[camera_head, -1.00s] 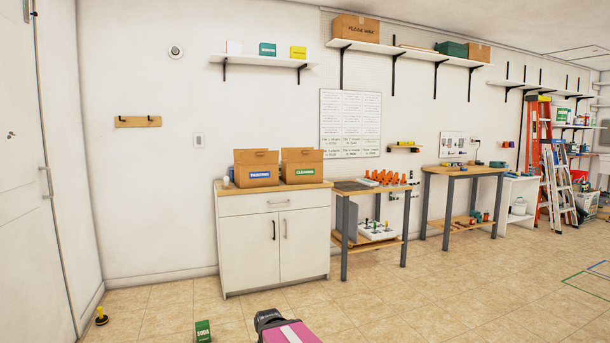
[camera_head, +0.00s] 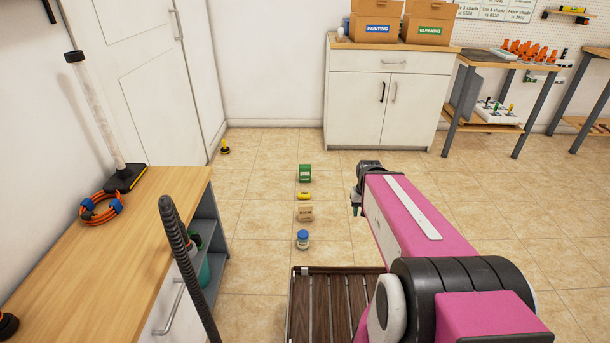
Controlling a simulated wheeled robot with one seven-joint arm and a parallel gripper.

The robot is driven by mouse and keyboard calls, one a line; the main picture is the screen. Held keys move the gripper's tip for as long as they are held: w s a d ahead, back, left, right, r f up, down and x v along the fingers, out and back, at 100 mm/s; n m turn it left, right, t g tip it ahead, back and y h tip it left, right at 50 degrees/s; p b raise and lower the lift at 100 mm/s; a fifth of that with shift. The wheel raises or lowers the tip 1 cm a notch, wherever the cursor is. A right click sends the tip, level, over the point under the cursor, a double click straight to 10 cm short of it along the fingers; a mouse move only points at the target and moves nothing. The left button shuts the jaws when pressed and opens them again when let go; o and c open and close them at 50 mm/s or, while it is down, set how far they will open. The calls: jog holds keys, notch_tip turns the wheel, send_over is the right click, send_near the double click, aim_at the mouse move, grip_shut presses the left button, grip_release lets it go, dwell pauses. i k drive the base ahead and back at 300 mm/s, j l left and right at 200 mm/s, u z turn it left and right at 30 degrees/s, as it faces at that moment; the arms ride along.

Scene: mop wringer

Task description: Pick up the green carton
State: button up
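The green carton (camera_head: 305,173) stands upright on the tiled floor in the middle of the head view, with a white label reading "SODA". It is the farthest thing in a short row on the floor. My gripper (camera_head: 357,205) is at the end of my pink arm, to the right of the carton and apart from it. The gripper is small and partly hidden by the arm, so I cannot tell if its fingers are open.
Nearer on the floor are a yellow item (camera_head: 304,196), a brown bag (camera_head: 305,214) and a blue-lidded jar (camera_head: 303,240). A slatted wooden surface (camera_head: 325,305) is in front. A workbench (camera_head: 110,235) stands left, a white cabinet (camera_head: 380,105) behind. Floor between is clear.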

aim_at(304, 169)
jog(key=i+l+u, duration=0.1)
jog(key=i+l, duration=0.35)
jog(key=i, duration=0.3)
jog(key=i+l+u, duration=0.1)
jog(key=i+l, duration=0.4)
jog(key=i, duration=0.25)
jog(key=i+l, duration=0.6)
jog(key=i, duration=0.15)
jog(key=j+u, duration=0.05)
